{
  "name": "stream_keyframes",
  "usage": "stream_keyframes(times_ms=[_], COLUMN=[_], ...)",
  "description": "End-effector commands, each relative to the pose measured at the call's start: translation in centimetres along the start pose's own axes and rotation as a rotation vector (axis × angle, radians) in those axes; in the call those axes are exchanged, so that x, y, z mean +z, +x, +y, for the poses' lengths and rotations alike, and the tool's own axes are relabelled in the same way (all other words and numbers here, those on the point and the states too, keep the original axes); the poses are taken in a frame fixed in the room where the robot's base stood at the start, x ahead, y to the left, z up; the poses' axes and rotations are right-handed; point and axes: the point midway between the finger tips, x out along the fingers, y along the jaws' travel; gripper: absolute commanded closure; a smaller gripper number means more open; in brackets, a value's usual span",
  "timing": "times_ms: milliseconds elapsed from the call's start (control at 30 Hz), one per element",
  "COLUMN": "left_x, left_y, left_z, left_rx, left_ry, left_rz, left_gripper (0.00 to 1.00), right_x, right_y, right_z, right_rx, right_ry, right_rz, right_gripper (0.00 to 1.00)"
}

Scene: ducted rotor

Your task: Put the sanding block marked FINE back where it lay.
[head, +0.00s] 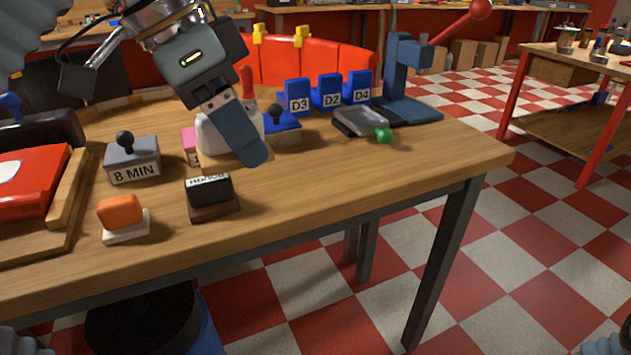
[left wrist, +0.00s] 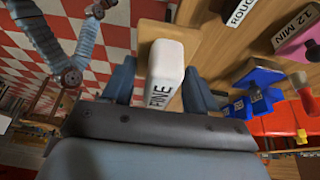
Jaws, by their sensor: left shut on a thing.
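The white sanding block marked FINE (left wrist: 165,72) is between the two fingers of my left gripper (left wrist: 158,88), with its lettering towards the wrist camera. In the head view the white block (head: 214,137) shows beside the blue-grey finger of my left gripper (head: 238,142), which hides part of it. The gripper is shut on it over the workbench (head: 350,180); I cannot tell whether the block touches the wood. The dark block marked ROUGH (head: 208,190) sits on the bench nearer the front edge and also shows in the wrist view (left wrist: 241,12). My right gripper is not in view.
A grey 8 MIN block (head: 132,160), an orange block on a white base (head: 121,213) and a pink block (head: 190,146) stand around. Blue holders D3 (head: 297,98), D2 and D4 and a blue press (head: 403,75) stand behind. The bench's front right is clear.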

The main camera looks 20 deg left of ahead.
Motion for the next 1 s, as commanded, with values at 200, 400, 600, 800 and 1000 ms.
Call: stream_keyframes(times_ms=[200,400,600,800,1000], left_x=[-2.3,-4.2,-4.6,-4.9,-3.9], left_y=[3.4,7.6,10.1,12.3,15.2], left_z=[-3.3,-7.0,-8.4,-9.6,-9.9], left_rx=[0.005,0.004,0.002,0.002,0.001], left_ry=[0.002,0.002,0.004,0.002,0.003], left_rz=[-0.006,-0.006,-0.002,-0.004,-0.002], left_gripper=[0.71,0.71,0.71,0.71,0.71], right_x=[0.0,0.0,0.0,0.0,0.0], right_y=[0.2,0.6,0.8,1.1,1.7], right_z=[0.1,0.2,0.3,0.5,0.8], right_rx=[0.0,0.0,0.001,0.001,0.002], right_ry=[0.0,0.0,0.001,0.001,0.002], right_rz=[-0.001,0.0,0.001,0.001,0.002], right_gripper=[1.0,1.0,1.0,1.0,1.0])
